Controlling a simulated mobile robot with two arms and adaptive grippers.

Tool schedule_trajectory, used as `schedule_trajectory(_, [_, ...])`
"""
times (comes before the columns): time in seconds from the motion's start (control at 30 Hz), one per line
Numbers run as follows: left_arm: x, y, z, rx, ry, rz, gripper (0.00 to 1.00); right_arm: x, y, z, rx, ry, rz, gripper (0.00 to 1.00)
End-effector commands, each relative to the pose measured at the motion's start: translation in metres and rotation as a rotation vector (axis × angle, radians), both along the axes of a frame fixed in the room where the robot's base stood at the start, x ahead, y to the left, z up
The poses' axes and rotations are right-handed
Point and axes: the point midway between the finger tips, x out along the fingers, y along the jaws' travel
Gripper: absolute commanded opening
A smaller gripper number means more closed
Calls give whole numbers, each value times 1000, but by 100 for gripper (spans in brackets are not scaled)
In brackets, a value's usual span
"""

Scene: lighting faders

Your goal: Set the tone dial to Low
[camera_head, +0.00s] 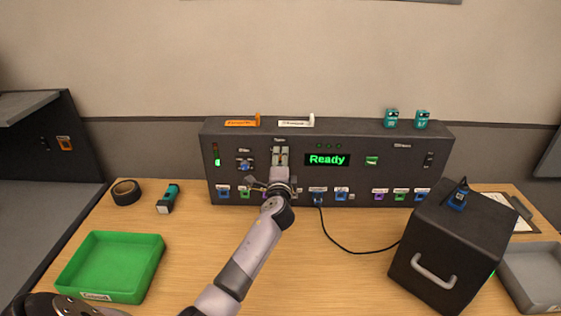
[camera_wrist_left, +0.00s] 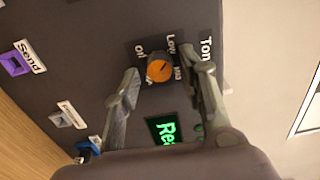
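The tone dial (camera_wrist_left: 159,70) is a round orange knob on the dark panel (camera_head: 330,133), under the label "Tone". In the left wrist view its labels include "Off", "Low" and "Mid". A thin dark mark on the knob seems to point toward the upper right, between Low and Mid, but it is small. My left gripper (camera_wrist_left: 163,62) is open, with one finger on each side of the dial; I cannot tell whether either finger touches it. In the head view my left gripper (camera_head: 280,157) covers the dial. My right gripper is not in view.
A lit "Ready" display (camera_head: 327,160) is right of the dial. A green tray (camera_head: 112,264), tape roll (camera_head: 126,192) and black box (camera_head: 452,243) stand on the table. A cable crosses the middle.

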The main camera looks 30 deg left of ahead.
Motion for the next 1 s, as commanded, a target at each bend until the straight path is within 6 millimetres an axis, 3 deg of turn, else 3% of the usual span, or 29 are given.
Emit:
schedule_trajectory(0.47, [-10, -6, 0, -1, -1, 0, 42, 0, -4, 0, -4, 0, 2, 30])
schedule_trajectory(1.0, [-91, -56, -1, -1, 0, 0, 42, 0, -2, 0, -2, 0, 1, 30])
